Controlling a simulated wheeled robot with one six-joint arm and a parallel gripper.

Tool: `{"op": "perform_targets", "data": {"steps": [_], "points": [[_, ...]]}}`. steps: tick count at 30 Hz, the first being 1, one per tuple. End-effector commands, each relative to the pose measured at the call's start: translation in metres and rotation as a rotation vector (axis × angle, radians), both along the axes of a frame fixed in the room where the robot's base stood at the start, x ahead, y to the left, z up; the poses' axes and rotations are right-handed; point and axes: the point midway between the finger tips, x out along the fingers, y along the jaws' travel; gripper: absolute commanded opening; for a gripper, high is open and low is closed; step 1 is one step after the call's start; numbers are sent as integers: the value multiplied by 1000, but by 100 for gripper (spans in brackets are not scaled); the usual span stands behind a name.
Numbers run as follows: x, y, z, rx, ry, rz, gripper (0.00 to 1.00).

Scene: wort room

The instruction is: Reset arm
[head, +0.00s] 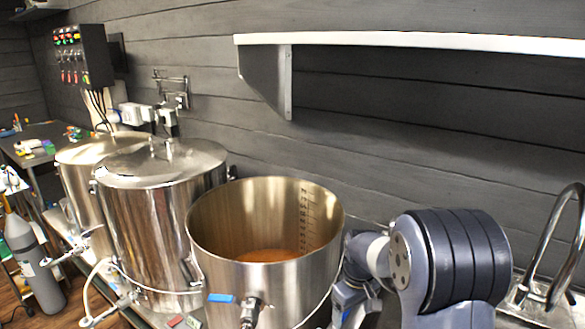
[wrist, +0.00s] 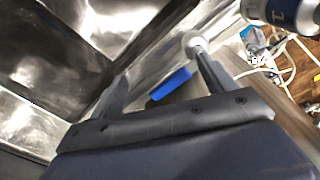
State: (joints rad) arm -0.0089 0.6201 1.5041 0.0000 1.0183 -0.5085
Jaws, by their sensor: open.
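My gripper (wrist: 156,82) shows in the wrist view with its two dark fingers spread apart and nothing held between them. In the head view my arm is folded at the lower right, just right of the open steel kettle (head: 310,285); the fingers cannot be made out there. A blue valve handle (wrist: 170,84) appears between the fingers in the wrist view, beyond them; I cannot tell how far. A blue handle (head: 221,298) also shows on the front of the open kettle in the head view. Orange-brown contents show inside this kettle.
Two lidded steel kettles (head: 150,225) stand to the left. A white-edged shelf (head: 420,41) juts from the wall above my arm. A curved faucet (head: 562,245) stands at the right. A control box (head: 82,55) hangs at the upper left. A grey gas cylinder (head: 35,265) stands lower left.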

Motion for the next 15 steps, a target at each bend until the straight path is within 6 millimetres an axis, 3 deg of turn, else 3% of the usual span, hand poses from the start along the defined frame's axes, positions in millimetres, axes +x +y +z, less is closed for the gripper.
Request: {"op": "perform_targets", "data": {"steps": [15], "points": [[-21, -7, 0, 0, -1, -433, 78]]}}
